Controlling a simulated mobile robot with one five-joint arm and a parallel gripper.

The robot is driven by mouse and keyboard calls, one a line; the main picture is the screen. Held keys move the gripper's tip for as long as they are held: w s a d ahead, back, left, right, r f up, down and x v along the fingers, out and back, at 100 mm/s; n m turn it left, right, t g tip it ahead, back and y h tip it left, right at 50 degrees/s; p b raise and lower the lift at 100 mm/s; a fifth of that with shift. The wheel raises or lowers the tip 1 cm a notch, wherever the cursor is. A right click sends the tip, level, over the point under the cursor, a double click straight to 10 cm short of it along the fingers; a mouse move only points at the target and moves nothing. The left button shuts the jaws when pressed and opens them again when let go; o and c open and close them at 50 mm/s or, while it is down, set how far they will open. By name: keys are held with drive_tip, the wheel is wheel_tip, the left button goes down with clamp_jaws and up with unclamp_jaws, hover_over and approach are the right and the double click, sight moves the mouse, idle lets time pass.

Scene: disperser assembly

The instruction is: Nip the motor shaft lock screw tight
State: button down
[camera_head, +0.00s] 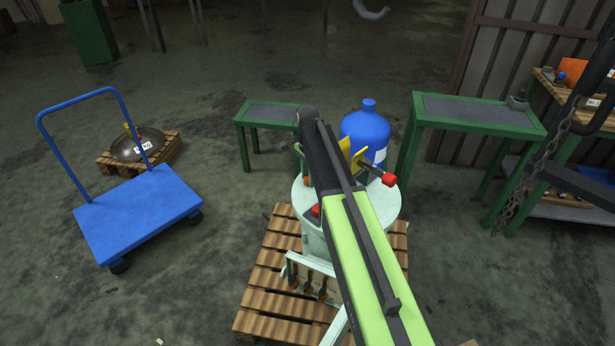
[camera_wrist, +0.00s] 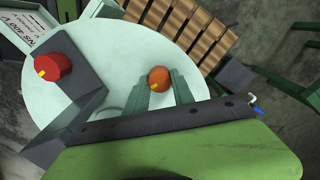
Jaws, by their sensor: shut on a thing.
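A round orange knob (camera_wrist: 159,76), which looks like the motor shaft lock screw, stands over the pale round top (camera_wrist: 45,108) of the disperser. My gripper (camera_wrist: 163,84) has two grey-green fingers, one on each side of the knob, and is shut on it. In the head view the orange knob (camera_head: 306,181) shows just left of my arm, and the fingers are mostly hidden. A red knob with a yellow mark (camera_wrist: 52,67) sits to the left in the wrist view. The screw's thread is hidden.
The disperser stands on a wooden pallet (camera_head: 262,301). A blue bottle (camera_head: 364,130) stands behind it. Green-framed benches (camera_head: 480,114) and (camera_head: 272,113) are at the back. A blue trolley (camera_head: 137,211) is at left, with open floor between it and the pallet.

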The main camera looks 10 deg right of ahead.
drive_tip(key=shift+w+a+m, duration=0.15)
drive_tip(key=shift+m, duration=0.15)
idle(0.4)
drive_tip(key=c, duration=1.1)
unclamp_jaws()
wheel_tip(320, 180, up, 18)
drive_tip(key=p, duration=1.7)
drive_tip(key=shift+f, duration=0.25)
